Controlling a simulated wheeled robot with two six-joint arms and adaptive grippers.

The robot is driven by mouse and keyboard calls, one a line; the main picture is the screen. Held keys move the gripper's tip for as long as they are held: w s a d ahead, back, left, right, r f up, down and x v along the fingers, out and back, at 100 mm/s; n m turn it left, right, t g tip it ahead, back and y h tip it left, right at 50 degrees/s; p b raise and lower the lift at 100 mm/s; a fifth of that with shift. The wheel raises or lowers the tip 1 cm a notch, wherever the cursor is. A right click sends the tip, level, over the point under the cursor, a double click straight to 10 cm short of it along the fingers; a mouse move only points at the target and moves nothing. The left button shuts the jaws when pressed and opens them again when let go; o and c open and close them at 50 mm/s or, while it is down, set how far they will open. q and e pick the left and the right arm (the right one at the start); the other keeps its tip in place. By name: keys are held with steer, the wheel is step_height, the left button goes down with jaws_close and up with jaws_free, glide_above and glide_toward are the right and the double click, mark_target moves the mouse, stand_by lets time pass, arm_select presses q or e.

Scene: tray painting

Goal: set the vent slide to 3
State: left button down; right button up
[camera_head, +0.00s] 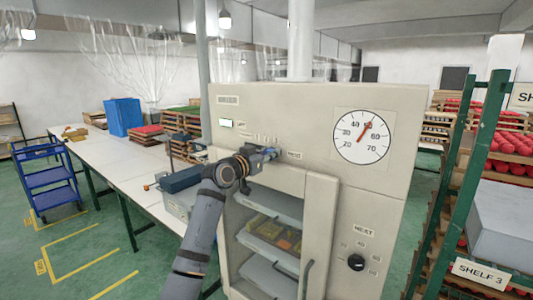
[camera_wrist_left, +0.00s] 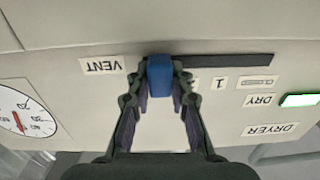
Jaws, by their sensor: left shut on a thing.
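The vent slide is a dark slot (camera_wrist_left: 230,60) with a blue knob (camera_wrist_left: 159,76) on the dryer's (camera_head: 225,175) front. My left gripper (camera_head: 268,153) is shut on the blue knob, with a fingertip on each side in the wrist view (camera_wrist_left: 160,82). In that upside-down view the knob is at the left end of the visible slot, beside the VENT label (camera_wrist_left: 103,65). The label 1 (camera_wrist_left: 219,84) shows to its right; the other scale marks are mostly hidden by the fingers. My right gripper is not in view.
A round dial (camera_head: 361,136) with a red needle is on the dryer's upper right. Below are open racks with a tray (camera_head: 272,236), a door handle (camera_head: 307,279) and a black heat knob (camera_head: 355,262). A long table (camera_head: 100,150) stands left; a green-framed shelf (camera_head: 468,160) stands right.

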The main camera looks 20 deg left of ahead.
arm_select(q)
steer(key=shift+d+f, duration=0.1)
steer(key=shift+d, duration=0.1)
steer(key=shift+a+f, duration=0.1)
steer(key=shift+a, duration=0.2)
steer(key=c, duration=1.7)
jaws_free()
steer(key=shift+d, duration=0.2)
steer(key=shift+o, duration=2.5)
steer(key=shift+s+d, duration=0.1)
steer(key=shift+r, duration=0.2)
steer(key=shift+s, duration=0.1)
steer(key=v, duration=1.1)
steer(key=shift+s+a, duration=0.2)
steer(key=shift+s, duration=0.15)
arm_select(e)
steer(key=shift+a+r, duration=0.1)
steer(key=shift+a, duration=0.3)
